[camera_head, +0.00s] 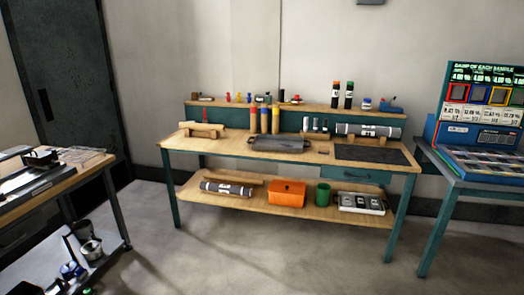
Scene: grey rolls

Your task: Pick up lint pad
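I cannot pick out a lint pad with certainty at this distance. Small items stand on the raised back shelf (300,104) of the workbench (222,146), too small to tell apart. A dark grey tray (278,145) lies in the middle of the benchtop, and a flat black mat (372,154) lies at its right. Neither of my grippers shows in the head view.
Under the bench, a shelf (245,209) holds a grey roll (226,189), an orange box (287,193) and a green cup (322,193). A cluttered table (60,183) stands left, a blue display (478,105) right. The floor (250,262) in front is clear.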

